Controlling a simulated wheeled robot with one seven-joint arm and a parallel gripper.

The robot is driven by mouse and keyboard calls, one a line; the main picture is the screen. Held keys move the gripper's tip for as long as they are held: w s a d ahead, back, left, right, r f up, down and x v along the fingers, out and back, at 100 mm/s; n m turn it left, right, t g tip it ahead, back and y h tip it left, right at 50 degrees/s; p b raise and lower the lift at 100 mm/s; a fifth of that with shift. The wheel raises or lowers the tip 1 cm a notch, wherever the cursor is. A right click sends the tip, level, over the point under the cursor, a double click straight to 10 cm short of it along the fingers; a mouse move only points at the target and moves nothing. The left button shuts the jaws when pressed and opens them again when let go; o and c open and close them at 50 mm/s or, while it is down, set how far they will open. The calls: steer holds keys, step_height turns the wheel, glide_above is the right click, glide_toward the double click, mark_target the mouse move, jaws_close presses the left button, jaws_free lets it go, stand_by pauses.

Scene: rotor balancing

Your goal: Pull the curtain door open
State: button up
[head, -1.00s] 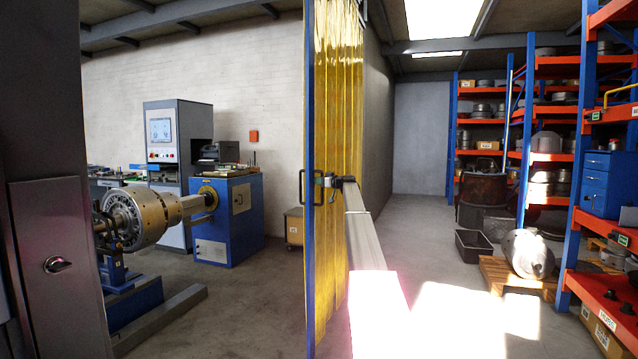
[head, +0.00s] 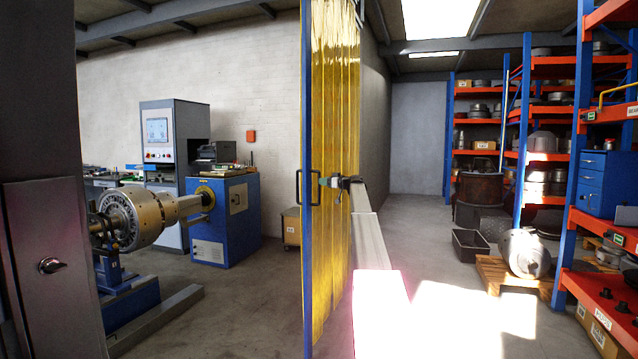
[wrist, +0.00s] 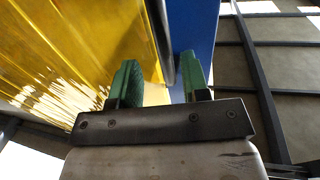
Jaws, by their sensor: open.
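The curtain door (head: 335,110) is a folded sheet of yellow translucent strips with a blue upright post (head: 307,90) along its left edge. A dark handle (head: 313,188) is fixed on that post. My gripper (head: 326,182) is beside the handle, on its right, in the head view. In the wrist view my gripper's green fingers (wrist: 160,70) are open and apart. The grey handle bar (wrist: 160,40) shows in the gap between them, with the blue post behind it to the right. I cannot tell whether either finger touches the bar.
Left of the door stand a blue balancing machine (head: 225,220) and a metal rotor (head: 135,218). On the right, orange and blue shelves (head: 540,160) hold parts, and a pallet (head: 500,272) bears a grey casing.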

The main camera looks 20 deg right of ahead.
steer(key=v, duration=0.5)
steer(key=shift+s+d, duration=0.15)
steer(key=s+a+f+m+g+h, duration=0.2)
steer(key=s+a+f+g, duration=0.1)
steer(key=s+a+f, duration=0.75)
steer(key=s+a+f+m+g+h, duration=0.1)
steer(key=s+a+f+g, duration=0.1)
steer(key=s+a+f, duration=0.9)
steer(key=s+a+f+m+g+h, duration=0.25)
steer(key=s+a+f, duration=0.35)
steer(key=f, duration=1)
steer(key=s+a+f+m+g+h, duration=0.1)
steer(key=s+f, duration=0.4)
steer(key=s, duration=0.8)
steer(key=s+a+f+m+g+h, duration=0.1)
steer(key=s+f, duration=0.5)
steer(key=s, duration=0.8)
steer(key=s+a+f+m+g+h, duration=0.1)
steer(key=s+a+f+g+h, duration=0.2)
steer(key=s, duration=1)
step_height(320, 180, down, 2)
steer(key=shift+s+a+f+g+h, duration=0.15)
steer(key=shift+s+a+g+h, duration=0.25)
steer(key=shift+a+h, duration=0.6)
